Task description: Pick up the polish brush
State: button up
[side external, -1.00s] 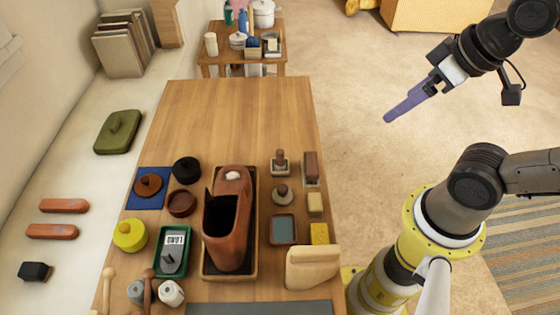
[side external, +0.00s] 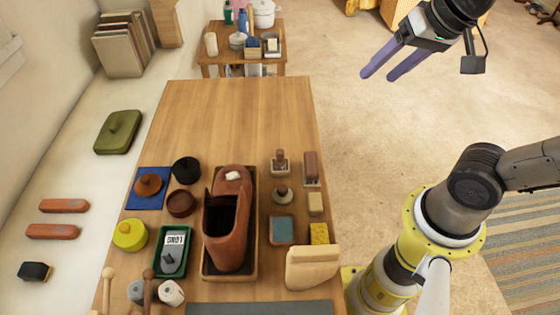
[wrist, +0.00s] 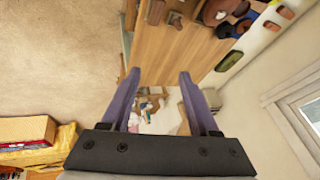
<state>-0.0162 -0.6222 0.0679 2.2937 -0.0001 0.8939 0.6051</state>
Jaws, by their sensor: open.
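My gripper (side external: 377,77) is open and empty, high in the air to the right of the table's far end. Its two purple fingers also show apart in the wrist view (wrist: 158,76), with nothing between them. Several brush-like tools lie on the table: a small upright-handled one (side external: 280,162), a round-based knobbed one (side external: 282,193) and a brown block-shaped one (side external: 311,167). I cannot tell which is the polish brush. All are well away from my gripper, lower and to its left.
A tall brown boot form (side external: 228,228) stands in a tray mid-table. Tins, a green tray (side external: 157,262) and a blue cloth (side external: 157,202) lie left of it. A pale wooden block (side external: 312,267) is at the right edge. The table's far half (side external: 240,115) is clear.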

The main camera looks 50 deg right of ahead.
jog(key=w+a+f+m+g, duration=0.2)
jog(key=w+m, duration=0.2)
jog(key=w, duration=0.6)
jog(key=m+g, duration=0.2)
jog(key=g, duration=0.1)
send_over(280, 151)
notch_tip(280, 151, down, 12)
jog(key=shift+g, duration=0.4)
notch_tip(280, 151, down, 11)
jog(key=shift+s+r, duration=0.1)
jog(key=shift+s, duration=0.05)
jog(key=shift+f, duration=3)
grip_shut()
